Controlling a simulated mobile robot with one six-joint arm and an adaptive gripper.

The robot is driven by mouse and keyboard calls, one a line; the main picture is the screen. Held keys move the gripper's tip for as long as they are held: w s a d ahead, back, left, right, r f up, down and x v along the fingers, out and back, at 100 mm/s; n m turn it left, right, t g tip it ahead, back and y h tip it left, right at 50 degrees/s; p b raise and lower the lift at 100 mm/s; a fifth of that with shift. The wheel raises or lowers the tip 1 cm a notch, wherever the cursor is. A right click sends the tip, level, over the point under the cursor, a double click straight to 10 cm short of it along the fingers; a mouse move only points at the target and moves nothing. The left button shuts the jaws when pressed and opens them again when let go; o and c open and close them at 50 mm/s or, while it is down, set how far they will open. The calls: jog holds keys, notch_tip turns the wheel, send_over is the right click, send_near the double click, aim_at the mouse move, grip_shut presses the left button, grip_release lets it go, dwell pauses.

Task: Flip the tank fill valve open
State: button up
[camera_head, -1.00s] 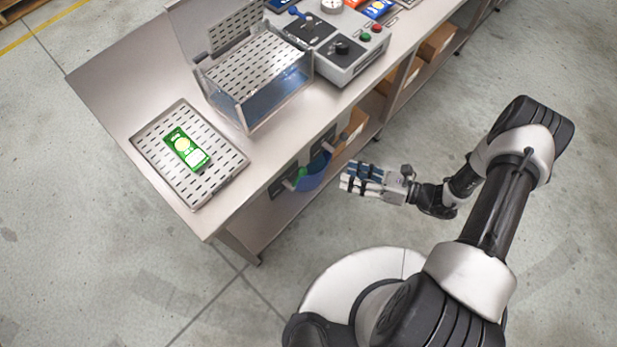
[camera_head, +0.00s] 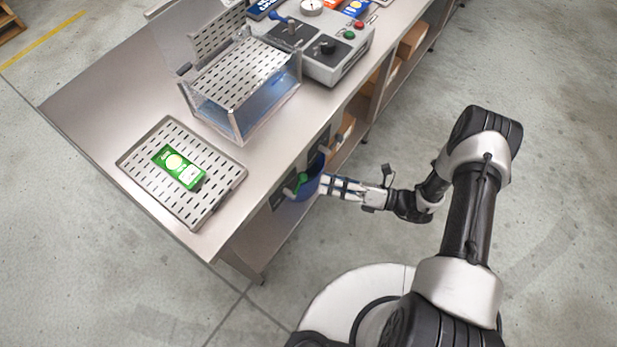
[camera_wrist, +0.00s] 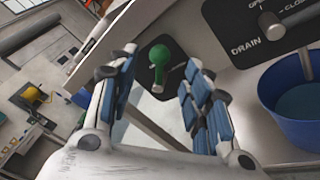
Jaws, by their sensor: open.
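The fill valve is most likely the green-knobbed lever (camera_head: 301,180) on a dark plate on the table's front side; its label is not legible. In the wrist view the green knob (camera_wrist: 160,55) shows between my fingertips, with a gap to each side. My gripper (camera_head: 323,184) is open and empty, in front of the table's side near the valve; its blue-padded fingers (camera_wrist: 158,72) also show in the wrist view. The clear tank (camera_head: 245,110) with blue water stands on the table above, with a perforated basket in it.
A drain lever (camera_wrist: 300,17) on a plate marked DRAIN is to the right of the green knob. A blue bucket (camera_wrist: 302,118) is below it, close to my fingers. A perforated tray (camera_head: 205,210) with a green packet (camera_head: 178,167) lies on the table (camera_head: 90,105).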

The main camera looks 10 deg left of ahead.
jog(key=a, duration=0.6)
jog(key=shift+w+a+b, duration=0.2)
jog(key=shift+a+b, duration=0.1)
jog(key=shift+b, duration=0.05)
grip_shut()
dwell(0.4)
